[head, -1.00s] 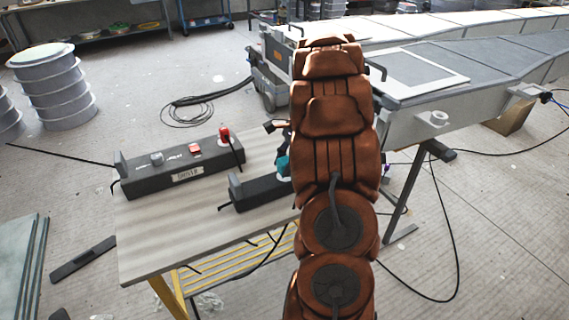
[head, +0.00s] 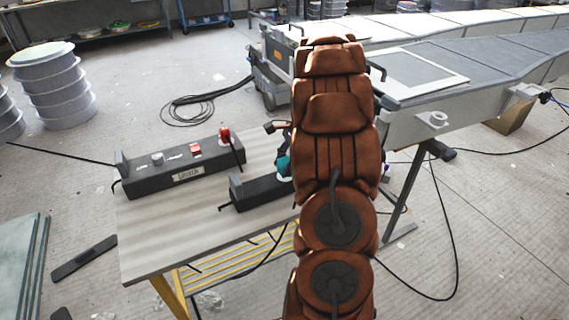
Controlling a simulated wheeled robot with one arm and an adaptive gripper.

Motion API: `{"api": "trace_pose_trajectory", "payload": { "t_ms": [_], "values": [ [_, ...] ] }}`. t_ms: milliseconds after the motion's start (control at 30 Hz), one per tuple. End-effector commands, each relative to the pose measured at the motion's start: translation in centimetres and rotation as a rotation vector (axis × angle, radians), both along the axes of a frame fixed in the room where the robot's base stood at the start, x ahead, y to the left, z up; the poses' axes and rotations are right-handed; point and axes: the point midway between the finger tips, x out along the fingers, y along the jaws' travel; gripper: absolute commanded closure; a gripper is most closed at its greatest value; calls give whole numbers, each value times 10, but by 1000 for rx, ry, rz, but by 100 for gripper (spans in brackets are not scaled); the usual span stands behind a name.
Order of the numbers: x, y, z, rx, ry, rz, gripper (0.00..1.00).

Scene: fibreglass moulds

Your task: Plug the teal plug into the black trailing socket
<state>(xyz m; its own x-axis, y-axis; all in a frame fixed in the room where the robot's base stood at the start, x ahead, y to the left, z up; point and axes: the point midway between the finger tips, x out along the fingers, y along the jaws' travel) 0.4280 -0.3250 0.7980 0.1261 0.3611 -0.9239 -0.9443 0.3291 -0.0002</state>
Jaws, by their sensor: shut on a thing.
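The teal plug (head: 283,166) shows as a small patch at the left edge of my arm, above the right part of a short black socket block. My gripper (head: 286,148) is mostly hidden behind my brown arm; only a dark bit shows by the plug, and it is shut on the plug. The short black socket block (head: 258,191) lies on the table, its right end hidden by my arm. Whether the plug touches the block or is in it, I cannot tell.
A longer black block (head: 185,170) with a label lies behind on the table (head: 150,235). A red plug (head: 224,134) stands at its right end, with a red switch (head: 195,148) nearby. A long grey mould (head: 450,95) stands at right. The table's front left is clear.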

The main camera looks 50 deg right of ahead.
Motion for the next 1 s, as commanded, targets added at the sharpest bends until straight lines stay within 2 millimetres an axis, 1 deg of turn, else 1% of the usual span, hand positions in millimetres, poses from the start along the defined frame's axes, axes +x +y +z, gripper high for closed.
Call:
{"api": "trace_pose_trajectory", "payload": {
  "t_ms": [700,733,900,1000],
  "values": [
    [0,0,-11,1,0,0,86],
    [0,0,-11,1,0,0,52],
    [0,0,-11,1,0,0,34],
    [0,0,-11,1,0,0,26]
  ]
}}
